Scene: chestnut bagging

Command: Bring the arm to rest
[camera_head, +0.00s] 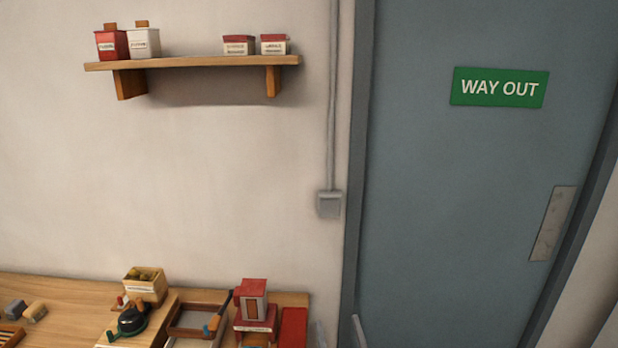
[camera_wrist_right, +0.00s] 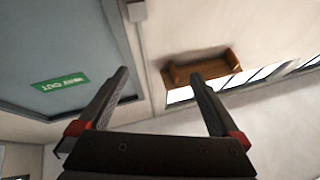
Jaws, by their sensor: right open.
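My right gripper (camera_wrist_right: 160,76) is open in the right wrist view, its two dark fingers spread apart with nothing between them. Behind it are the wall and the blue-grey door, seen at a tilt. In the head view only the tips of my right gripper (camera_head: 339,333) show at the bottom edge, just right of the worktop and in front of the door's left side. The rest of my right arm is out of the frame. My left gripper is in neither view.
A wall shelf (camera_head: 195,63) hangs above. The door (camera_head: 440,190) bears a green sign (camera_head: 499,87).

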